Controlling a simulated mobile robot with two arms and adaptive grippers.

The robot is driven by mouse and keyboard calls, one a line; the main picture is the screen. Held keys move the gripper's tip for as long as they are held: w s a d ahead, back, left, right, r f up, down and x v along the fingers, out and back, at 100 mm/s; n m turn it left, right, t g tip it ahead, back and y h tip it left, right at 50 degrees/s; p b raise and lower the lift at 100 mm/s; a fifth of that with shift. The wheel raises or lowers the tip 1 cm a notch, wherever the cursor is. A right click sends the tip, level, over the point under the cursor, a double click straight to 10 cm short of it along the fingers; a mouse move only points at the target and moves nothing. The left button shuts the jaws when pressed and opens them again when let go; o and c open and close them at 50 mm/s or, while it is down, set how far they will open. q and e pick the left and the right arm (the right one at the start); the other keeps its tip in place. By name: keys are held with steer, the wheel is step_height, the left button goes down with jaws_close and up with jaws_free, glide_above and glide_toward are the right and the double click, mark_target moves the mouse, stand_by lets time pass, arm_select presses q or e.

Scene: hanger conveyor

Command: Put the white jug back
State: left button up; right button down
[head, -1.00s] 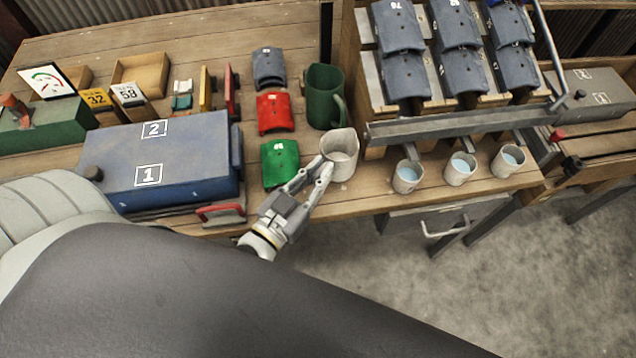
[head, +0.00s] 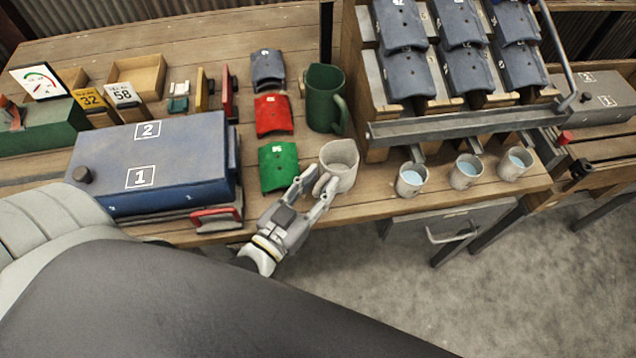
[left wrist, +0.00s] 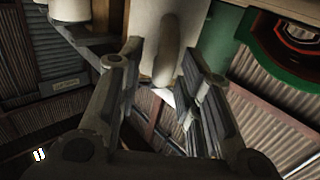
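The white jug (head: 342,160) stands upright, as far as I can see, near the front edge of the wooden bench, just in front of the dark green jug (head: 322,98). My left gripper (head: 316,184) reaches in from the front left, with its fingers at the white jug's handle. In the left wrist view, the white jug (left wrist: 190,20) is ahead and its handle (left wrist: 168,50) lies between the spread fingers (left wrist: 160,75), with gaps showing on both sides. The left gripper looks open. My right gripper is out of view.
Green (head: 278,166) and red (head: 273,115) curved pieces lie left of the jug. A blue case (head: 185,155) is further left. Several cups of blue liquid (head: 412,180) stand right, below a metal rail (head: 460,125). Bench between jug and cups is clear.

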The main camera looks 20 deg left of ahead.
arm_select(q)
steer(key=shift+r, duration=0.15)
steer(key=s+a+b, duration=0.1)
steer(key=s+a, duration=0.1)
steer(key=s, duration=0.9)
steer(key=shift+s, duration=0.35)
